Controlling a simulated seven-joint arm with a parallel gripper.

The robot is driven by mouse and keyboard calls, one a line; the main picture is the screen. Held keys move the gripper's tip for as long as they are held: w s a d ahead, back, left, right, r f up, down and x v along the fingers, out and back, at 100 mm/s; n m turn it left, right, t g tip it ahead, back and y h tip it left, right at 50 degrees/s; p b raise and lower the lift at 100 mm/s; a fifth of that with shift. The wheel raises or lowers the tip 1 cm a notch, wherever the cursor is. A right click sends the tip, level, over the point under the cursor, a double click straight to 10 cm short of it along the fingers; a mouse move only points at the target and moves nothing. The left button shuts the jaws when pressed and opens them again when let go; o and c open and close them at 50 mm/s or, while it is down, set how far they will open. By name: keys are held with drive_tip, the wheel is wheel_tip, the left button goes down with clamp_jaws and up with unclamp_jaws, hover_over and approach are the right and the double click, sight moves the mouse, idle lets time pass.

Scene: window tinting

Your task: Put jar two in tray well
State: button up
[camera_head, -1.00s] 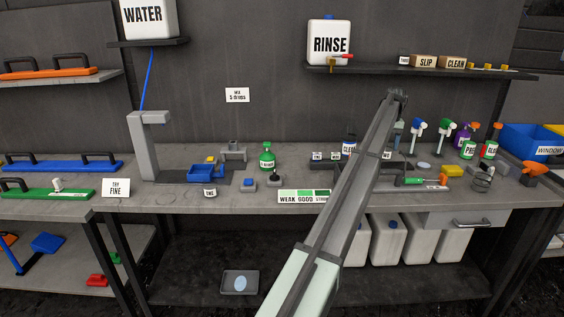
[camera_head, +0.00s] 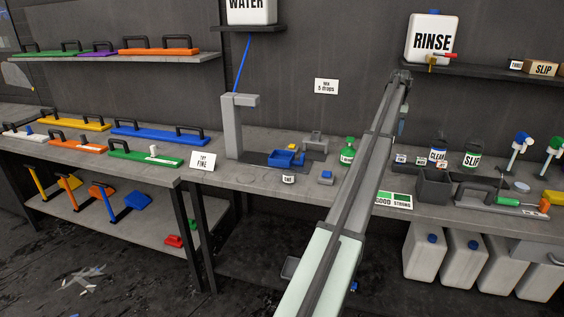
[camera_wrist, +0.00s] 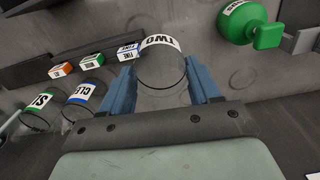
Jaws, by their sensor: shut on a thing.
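A clear jar labelled TWO (camera_wrist: 160,42) is between the blue fingers of my gripper (camera_wrist: 160,82) in the wrist view. The fingers are shut on its sides, and the label faces the top of the picture. In the head view my own arm hides the jar and most of my gripper. A small blue tray (camera_head: 283,160) sits on a dark pad on the bench, left of my arm. I cannot tell for certain which part is the tray well.
A green bottle (camera_head: 347,151) stands between the blue tray and my arm. A dark open box (camera_head: 433,187) and bottles labelled CLEAN (camera_head: 438,158) and SLIP (camera_head: 472,158) are right of my arm. A grey dispenser post (camera_head: 234,130) rises left of the tray.

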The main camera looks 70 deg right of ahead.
drive_tip(key=w+a+f+n, duration=0.1)
drive_tip(key=w+a, duration=0.2)
drive_tip(key=w, duration=1.2)
drive_tip(key=w+a+n, duration=0.1)
drive_tip(key=w+a, duration=0.1)
drive_tip(key=w, duration=1.3)
drive_tip(key=w+a+f+n, duration=0.1)
drive_tip(key=w+a, duration=0.2)
drive_tip(key=w, duration=1.2)
drive_tip(key=shift+s+d+f, duration=0.1)
drive_tip(key=shift+s+f, duration=0.05)
drive_tip(key=shift+f, duration=2.15)
drive_tip(key=shift+s+d+f, duration=0.1)
drive_tip(key=shift+s+f, duration=0.05)
drive_tip(key=shift+f, duration=2.15)
drive_tip(key=shift+f, duration=0.1)
drive_tip(key=o, duration=1.2)
drive_tip(key=shift+c, duration=0.2)
wheel_tip(320, 180, up, 12)
